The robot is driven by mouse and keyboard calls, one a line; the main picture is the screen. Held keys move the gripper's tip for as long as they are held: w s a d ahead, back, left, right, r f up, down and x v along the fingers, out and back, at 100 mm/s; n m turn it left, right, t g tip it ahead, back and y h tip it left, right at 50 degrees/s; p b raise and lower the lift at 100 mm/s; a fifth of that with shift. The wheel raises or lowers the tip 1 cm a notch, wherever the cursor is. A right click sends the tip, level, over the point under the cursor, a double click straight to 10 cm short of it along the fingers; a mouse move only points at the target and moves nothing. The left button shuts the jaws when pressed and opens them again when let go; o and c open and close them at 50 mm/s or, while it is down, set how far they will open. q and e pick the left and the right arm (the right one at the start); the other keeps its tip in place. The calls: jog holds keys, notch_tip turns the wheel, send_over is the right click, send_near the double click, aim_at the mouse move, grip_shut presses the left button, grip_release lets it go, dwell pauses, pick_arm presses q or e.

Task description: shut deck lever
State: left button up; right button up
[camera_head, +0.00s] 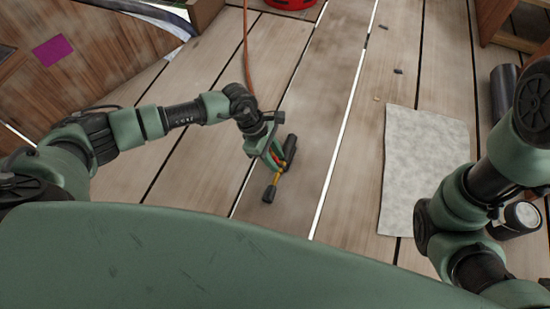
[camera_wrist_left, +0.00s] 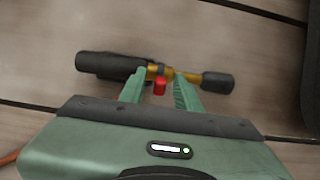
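A valve-like fitting with a brass body (camera_head: 277,182), a black cylinder at one end and a black knob at the other is at my left gripper, over the plank deck. In the left wrist view the black cylinder (camera_wrist_left: 108,66) is on the left, the knob (camera_wrist_left: 217,82) on the right. A small red lever-like part (camera_wrist_left: 160,86) sticks out from the brass between my fingers. My left gripper (camera_wrist_left: 160,88) is open, its green fingers apart with the red part in the gap. I cannot tell whether either finger touches the fitting. My right gripper does not show.
A pale grey mat (camera_head: 412,150) lies on the planks to the right. An orange hose (camera_head: 247,50) runs down to near my left wrist. A red object (camera_head: 290,4) stands at the top edge. Wooden panels flank the deck. Planks between the fitting and mat are clear.

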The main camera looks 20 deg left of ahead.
pick_arm(q)
grip_shut()
